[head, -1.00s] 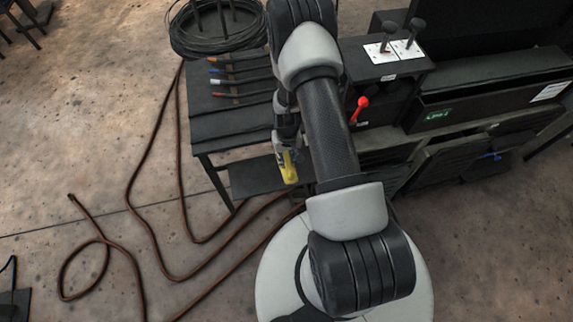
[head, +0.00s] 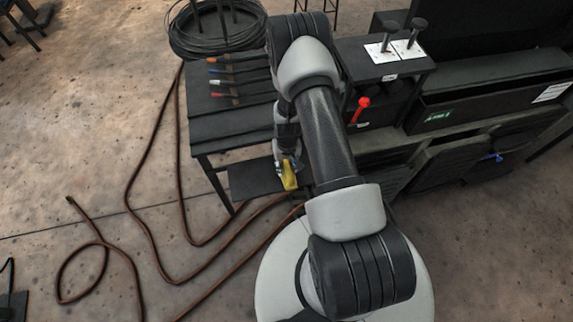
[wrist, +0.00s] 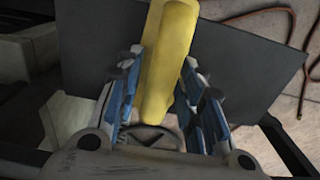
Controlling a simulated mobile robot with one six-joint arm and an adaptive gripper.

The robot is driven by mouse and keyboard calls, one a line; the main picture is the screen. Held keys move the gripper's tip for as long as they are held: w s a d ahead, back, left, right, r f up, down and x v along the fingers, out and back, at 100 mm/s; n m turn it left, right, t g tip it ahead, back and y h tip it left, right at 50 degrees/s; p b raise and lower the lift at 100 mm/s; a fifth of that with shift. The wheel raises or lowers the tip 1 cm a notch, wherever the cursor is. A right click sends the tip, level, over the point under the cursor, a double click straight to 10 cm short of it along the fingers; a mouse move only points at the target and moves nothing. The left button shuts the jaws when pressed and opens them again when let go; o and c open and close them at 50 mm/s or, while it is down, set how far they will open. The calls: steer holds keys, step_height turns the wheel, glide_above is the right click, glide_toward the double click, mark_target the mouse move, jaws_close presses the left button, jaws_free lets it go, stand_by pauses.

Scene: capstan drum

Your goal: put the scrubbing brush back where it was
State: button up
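The scrubbing brush appears as a yellow, block-like piece (head: 289,175), also large in the wrist view (wrist: 167,60). Its bristles are not visible. My gripper (wrist: 163,95) has blue-padded fingers on either side of its near end and appears shut on it. In the head view my gripper (head: 287,160) hangs beside the black table's front edge, with the brush pointing downward. Behind the brush lies the dark lower shelf (head: 250,180), which also fills the background in the wrist view (wrist: 225,70). I cannot tell whether the brush touches it.
The black table (head: 225,128) carries a row of tools with coloured handles (head: 225,83) and a coil of black cable (head: 215,40). A red-knobbed lever (head: 362,103) stands right of my arm. Brown hose (head: 160,262) loops over the floor at left.

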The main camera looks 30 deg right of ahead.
stand_by(0.3)
steer(key=s+a+r+n+t+p, duration=0.1)
steer(key=a+r+p, duration=0.15)
steer(key=r, duration=1.75)
steer(key=s+a+r+n+t+p, duration=0.1)
steer(key=a+r, duration=0.3)
steer(key=r, duration=1.7)
steer(key=s+a+r+t, duration=0.1)
steer(key=s+a+r, duration=0.1)
steer(key=s+r, duration=0.2)
steer(key=s+a+r, duration=0.2)
steer(key=s+r, duration=0.2)
steer(key=s, duration=0.3)
steer(key=s+a+r+n+t, duration=0.1)
steer(key=s+r, duration=0.3)
steer(key=s, duration=0.2)
steer(key=shift+s+a+r+t, duration=0.2)
steer(key=shift+a+r+t, duration=0.1)
steer(key=shift+a, duration=0.1)
